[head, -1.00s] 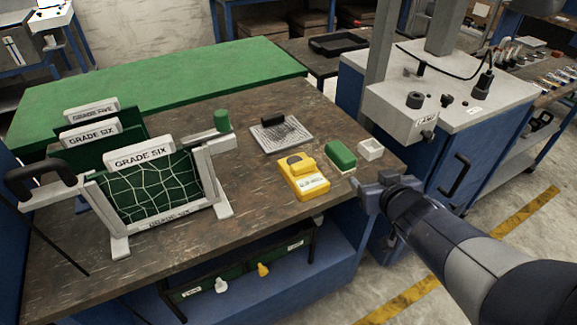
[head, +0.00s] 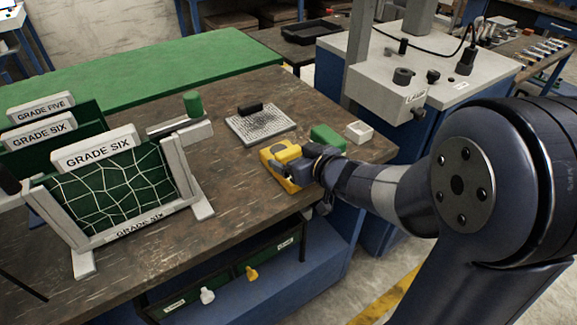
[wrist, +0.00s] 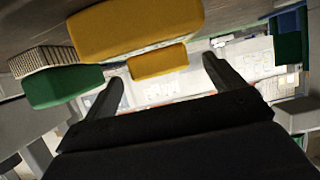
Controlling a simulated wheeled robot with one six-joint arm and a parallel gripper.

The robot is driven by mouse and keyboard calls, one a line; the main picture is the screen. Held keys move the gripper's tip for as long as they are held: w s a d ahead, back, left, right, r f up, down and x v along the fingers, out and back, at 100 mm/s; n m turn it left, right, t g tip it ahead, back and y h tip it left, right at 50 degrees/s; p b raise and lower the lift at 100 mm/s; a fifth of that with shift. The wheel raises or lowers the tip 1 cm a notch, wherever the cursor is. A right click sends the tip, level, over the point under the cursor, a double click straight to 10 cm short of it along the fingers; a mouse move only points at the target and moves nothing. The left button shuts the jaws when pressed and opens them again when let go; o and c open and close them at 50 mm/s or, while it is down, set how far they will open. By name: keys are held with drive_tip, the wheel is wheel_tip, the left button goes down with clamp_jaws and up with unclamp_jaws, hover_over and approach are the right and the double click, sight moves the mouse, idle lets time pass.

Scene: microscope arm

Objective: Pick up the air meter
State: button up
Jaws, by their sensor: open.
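The air meter appears to be the yellow device (head: 280,155) with a grey part on top, lying near the right edge of the wooden bench. Its yellow body (wrist: 135,28) shows at the top of the wrist view, with a smaller yellow part (wrist: 158,62) below it. My gripper (head: 303,164) is beside the meter's right side in the head view and hides part of it. In the wrist view my gripper (wrist: 163,82) has its fingers apart, with the smaller yellow part just beyond and between the tips. I cannot tell whether they touch it.
A green block (head: 327,137) and a small white box (head: 359,131) sit close behind my gripper. A grid-like pad (head: 262,126) with a black block lies behind the meter. Framed "Grade Six" panels (head: 115,190) stand at left. Bare bench lies between.

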sight(292, 154)
drive_tip(key=x, duration=0.3)
drive_tip(key=shift+w+f+b, duration=0.1)
drive_tip(key=shift+w+b, duration=0.05)
drive_tip(key=shift+b, duration=0.15)
drive_tip(key=c, duration=1.2)
